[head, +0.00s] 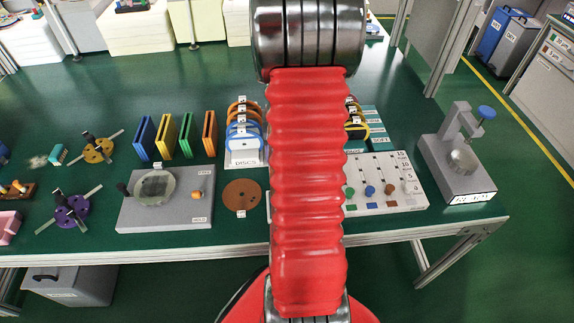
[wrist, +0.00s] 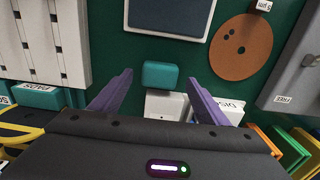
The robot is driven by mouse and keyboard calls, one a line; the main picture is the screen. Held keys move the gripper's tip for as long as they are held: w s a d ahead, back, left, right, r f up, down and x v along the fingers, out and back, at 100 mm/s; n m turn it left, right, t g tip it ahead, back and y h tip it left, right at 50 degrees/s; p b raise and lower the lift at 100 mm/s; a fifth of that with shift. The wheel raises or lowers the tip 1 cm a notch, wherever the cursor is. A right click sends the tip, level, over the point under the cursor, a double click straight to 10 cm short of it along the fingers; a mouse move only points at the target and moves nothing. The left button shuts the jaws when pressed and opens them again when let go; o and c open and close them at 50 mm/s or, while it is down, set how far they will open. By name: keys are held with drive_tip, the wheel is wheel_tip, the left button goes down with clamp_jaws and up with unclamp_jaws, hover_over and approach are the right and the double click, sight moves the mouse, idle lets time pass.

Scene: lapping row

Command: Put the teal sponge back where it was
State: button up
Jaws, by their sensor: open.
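In the wrist view the teal sponge (wrist: 160,75) is a small rounded block on the green bench, just beside a white block. My gripper (wrist: 159,80) has two purple fingers spread apart, one on either side of the sponge in the picture. A gap shows between each finger and the sponge, and nothing is held. I cannot tell how far the fingertips are above the bench. In the head view my red arm hides both the sponge and the gripper.
The brown disc (head: 242,194) lies left of my arm, near the grey lapping machine (head: 165,200). The disc rack (head: 243,155) stands behind it. A slider panel (head: 385,183) is to the right. A dark framed plate (wrist: 170,15) lies close to the sponge. Colored plates (head: 187,135) stand further left.

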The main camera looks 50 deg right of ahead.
wheel_tip(320, 180, up, 9)
idle(0.3)
drive_tip(key=shift+f, duration=0.1)
idle(0.6)
drive_tip(key=w+a+r+n+t+h, duration=0.1)
drive_tip(key=w+a+r+n, duration=0.1)
drive_tip(key=a+r, duration=0.6)
drive_tip(key=w+a+r+n+t, duration=0.2)
drive_tip(key=w+a+r+n, duration=0.1)
drive_tip(key=a, duration=0.8)
drive_tip(key=s+a+r+n+t, duration=0.1)
drive_tip(key=s+a+r+n, duration=0.1)
drive_tip(key=a, duration=0.6)
drive_tip(key=s+a+r+n+t+y, duration=0.1)
drive_tip(key=s+a+r+n, duration=0.1)
drive_tip(key=s+a, duration=0.3)
drive_tip(key=a+r, duration=0.1)
drive_tip(key=a, duration=0.3)
drive_tip(key=shift+n+t, duration=0.3)
drive_tip(key=shift+n, duration=0.1)
drive_tip(key=shift+d, duration=0.15)
